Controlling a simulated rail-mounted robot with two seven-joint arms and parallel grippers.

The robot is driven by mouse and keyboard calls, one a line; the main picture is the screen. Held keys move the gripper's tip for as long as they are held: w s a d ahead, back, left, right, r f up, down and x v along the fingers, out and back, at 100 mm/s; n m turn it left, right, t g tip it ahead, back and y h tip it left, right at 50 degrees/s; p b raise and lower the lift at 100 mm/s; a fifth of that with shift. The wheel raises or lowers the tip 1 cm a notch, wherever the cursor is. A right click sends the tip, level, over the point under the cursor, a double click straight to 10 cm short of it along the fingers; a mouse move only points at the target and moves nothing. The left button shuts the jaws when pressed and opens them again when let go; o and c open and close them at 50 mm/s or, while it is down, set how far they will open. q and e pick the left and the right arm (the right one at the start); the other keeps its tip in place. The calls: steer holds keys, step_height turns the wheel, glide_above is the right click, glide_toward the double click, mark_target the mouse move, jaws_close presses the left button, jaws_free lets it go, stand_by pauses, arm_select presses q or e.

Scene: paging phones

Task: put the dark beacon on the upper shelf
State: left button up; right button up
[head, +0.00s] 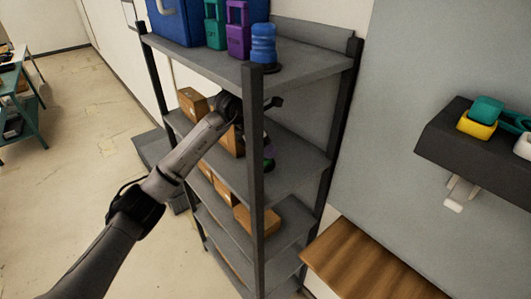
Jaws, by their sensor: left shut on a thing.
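The upper shelf (205,65) is the grey top board of a metal rack. My left gripper (268,103) is just below that board, reaching past the front corner post into the space above the second board. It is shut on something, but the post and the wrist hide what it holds. I cannot make out a dark beacon clearly. A small dark, purple and green item (269,158) shows behind the post, below the gripper. My right gripper is out of view.
The upper shelf carries a blue bin (180,22), a green item (214,28), a purple item (238,32) and a ribbed blue item (263,43) near the front corner. Cardboard boxes (193,104) sit below. A dark wall ledge (470,150) is at right.

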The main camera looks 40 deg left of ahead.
arm_select(q)
steer(key=shift+f+p, duration=0.35)
steer(key=shift+f, duration=1.3)
steer(key=o, duration=1.2)
steer(key=shift+f, duration=0.15)
steer(key=shift+b+v, duration=0.6)
steer(key=shift+v, duration=3.25)
